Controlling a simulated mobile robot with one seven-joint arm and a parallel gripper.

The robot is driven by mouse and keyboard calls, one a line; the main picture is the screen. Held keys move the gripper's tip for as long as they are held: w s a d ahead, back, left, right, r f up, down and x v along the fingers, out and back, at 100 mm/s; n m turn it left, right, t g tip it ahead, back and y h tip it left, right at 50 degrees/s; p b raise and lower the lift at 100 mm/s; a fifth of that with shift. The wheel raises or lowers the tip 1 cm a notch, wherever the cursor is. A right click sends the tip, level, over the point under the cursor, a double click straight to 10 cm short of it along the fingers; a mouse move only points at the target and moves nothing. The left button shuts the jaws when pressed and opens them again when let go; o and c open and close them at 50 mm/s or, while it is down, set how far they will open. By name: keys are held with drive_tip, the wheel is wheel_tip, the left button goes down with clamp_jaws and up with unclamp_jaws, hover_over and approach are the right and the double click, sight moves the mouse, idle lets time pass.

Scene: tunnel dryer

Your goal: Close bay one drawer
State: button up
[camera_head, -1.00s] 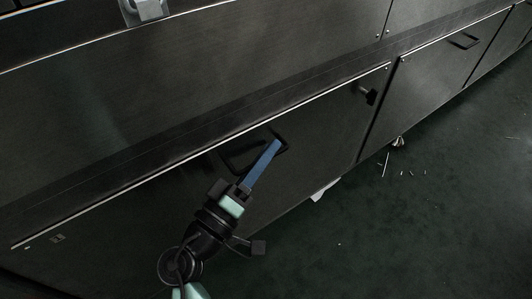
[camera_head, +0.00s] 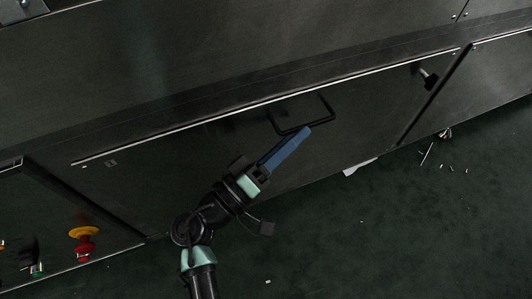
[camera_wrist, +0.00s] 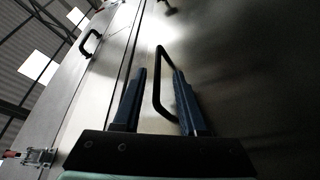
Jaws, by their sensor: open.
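The drawer front (camera_head: 220,160) is a wide dark metal panel with a pale line along its top edge. Its black bar handle (camera_head: 301,114) sits at upper middle, with a black knob (camera_head: 428,78) near the right end. My gripper (camera_head: 302,134), with long blue fingers, is just below the handle's lower right part in the head view. In the wrist view, my gripper (camera_wrist: 165,95) is open, and the handle (camera_wrist: 160,82) shows between and beyond its fingers. I cannot tell whether a finger touches the handle. How far the drawer stands out is unclear.
A red and yellow emergency button (camera_head: 85,238) and other controls are on the panel at lower left. Another panel (camera_head: 490,80) adjoins on the right. Small debris (camera_head: 447,168) lies on the dark green floor (camera_head: 400,240), which is otherwise open.

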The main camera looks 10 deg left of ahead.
drive_tip(key=p+v, duration=0.2)
drive_tip(key=v, duration=0.6)
